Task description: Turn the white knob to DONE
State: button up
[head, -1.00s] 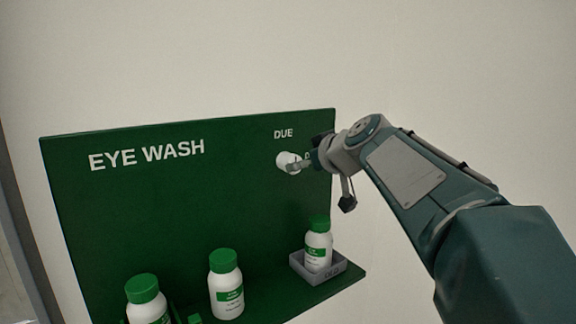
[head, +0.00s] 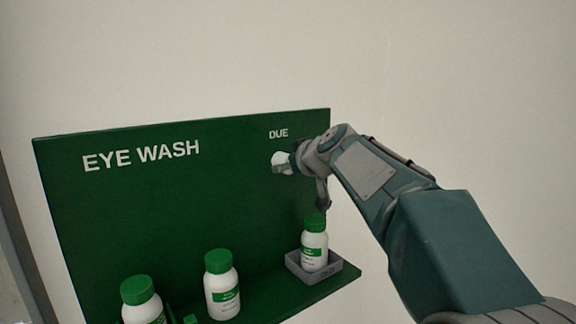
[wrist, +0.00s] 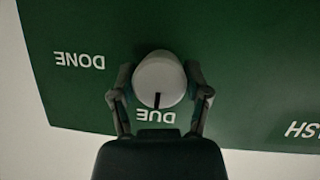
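The white knob (wrist: 158,78) is a round dial on the green board, with a dark pointer line that points at the word DUE (wrist: 156,116) in the wrist view. The word DONE (wrist: 80,60) is printed to the left of the knob there. In the head view the knob (head: 281,160) shows under DUE, partly covered by my gripper (head: 284,165). In the wrist view the fingers of my gripper (wrist: 160,88) stand on both sides of the knob, close to it. I cannot tell whether they press on it. DONE is hidden behind my arm in the head view.
The green EYE WASH board (head: 150,210) has a shelf below. A white bottle with a green cap (head: 314,245) stands in a grey tray (head: 335,272) below my gripper. Two more bottles (head: 223,285) (head: 142,302) stand to the left. The wall right of the board is clear.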

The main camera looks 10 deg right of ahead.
dwell(0.3)
jog(key=m+g+y, duration=0.1)
jog(key=m+y, duration=0.1)
jog(key=m, duration=0.1)
jog(key=m+y, duration=0.2)
jog(key=m, duration=0.1)
jog(key=shift+f+g, duration=0.1)
jog(key=shift+g, duration=0.2)
jog(key=m+y, duration=0.2)
jog(key=m, duration=0.1)
jog(key=shift+m, duration=0.3)
jog(key=shift+m+y, duration=0.9)
jog(key=shift+m, duration=0.7)
jog(key=shift+f, duration=0.1)
jog(key=o, duration=1.1)
jog(key=shift+w, duration=0.1)
jog(key=shift+o, duration=0.2)
